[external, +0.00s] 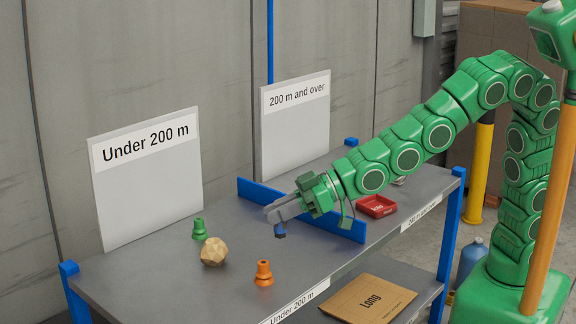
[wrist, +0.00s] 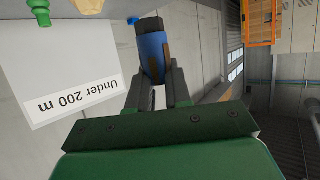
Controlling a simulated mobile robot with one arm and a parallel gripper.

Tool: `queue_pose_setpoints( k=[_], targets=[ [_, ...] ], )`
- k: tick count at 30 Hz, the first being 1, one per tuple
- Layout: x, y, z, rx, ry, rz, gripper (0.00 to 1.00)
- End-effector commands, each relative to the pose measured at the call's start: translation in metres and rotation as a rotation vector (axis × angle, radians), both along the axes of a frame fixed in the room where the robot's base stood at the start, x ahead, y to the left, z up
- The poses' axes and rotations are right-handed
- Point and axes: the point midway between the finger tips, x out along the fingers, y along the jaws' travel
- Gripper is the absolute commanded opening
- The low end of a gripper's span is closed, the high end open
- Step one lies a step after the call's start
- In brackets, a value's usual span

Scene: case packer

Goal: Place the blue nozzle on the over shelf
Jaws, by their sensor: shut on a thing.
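My gripper (external: 272,214) is shut on the blue nozzle (external: 280,230) and holds it above the table, near the front left side of the blue divider. In the wrist view the blue nozzle (wrist: 152,50) sticks out between the fingertips (wrist: 155,88). The over shelf is the grey tabletop section (external: 428,184) right of the blue divider (external: 345,226), with a "200 m and over" sign (external: 296,125) behind it. My arm partly hides this section.
Left of the divider, by the "Under 200 m" sign (external: 150,185), are a green nozzle (external: 199,228), a tan faceted ball (external: 214,251) and an orange nozzle (external: 264,273). A red tray (external: 376,206) lies right of the divider. A "Long" cardboard piece (external: 368,299) lies on the lower shelf.

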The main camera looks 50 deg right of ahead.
Motion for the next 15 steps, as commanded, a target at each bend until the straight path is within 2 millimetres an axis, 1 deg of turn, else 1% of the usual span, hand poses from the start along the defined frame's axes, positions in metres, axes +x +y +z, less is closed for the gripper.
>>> queue_pose_setpoints(
  k=[10,13,15],
  targets=[
    [-0.003,-0.004,0.003,0.001,-0.001,0.0,0.0],
    [0.002,-0.008,0.003,0.001,-0.001,-0.009,0.0],
    [0.01,-0.015,0.003,0.001,-0.001,-0.022,0.0]
  ],
)
